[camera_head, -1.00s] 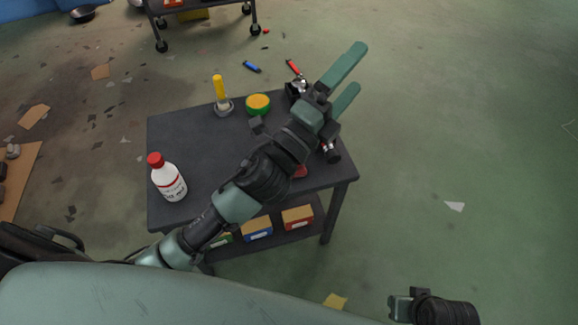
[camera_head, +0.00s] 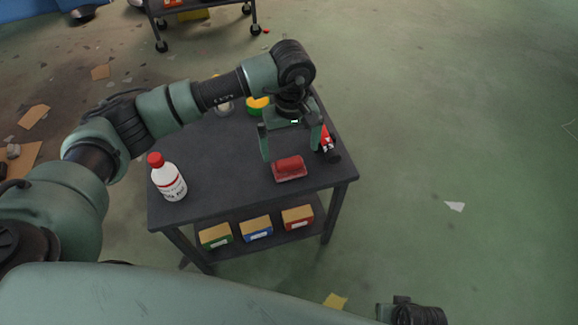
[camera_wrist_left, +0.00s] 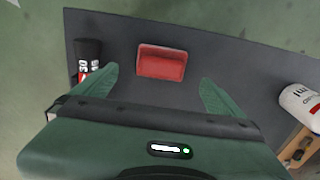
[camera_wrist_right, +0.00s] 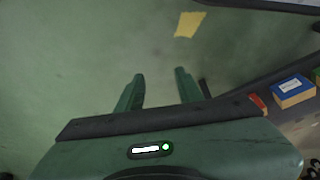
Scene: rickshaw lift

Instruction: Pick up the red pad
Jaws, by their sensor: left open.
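The red pad (camera_head: 289,169) lies on the dark table top (camera_head: 225,165) near its front right part.
A white bottle with a red cap (camera_head: 167,178) stands at the table's left. A red and black item (camera_head: 328,146) lies right of the pad, close to the left gripper's finger. Small boxes (camera_head: 256,229) sit on the lower shelf.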

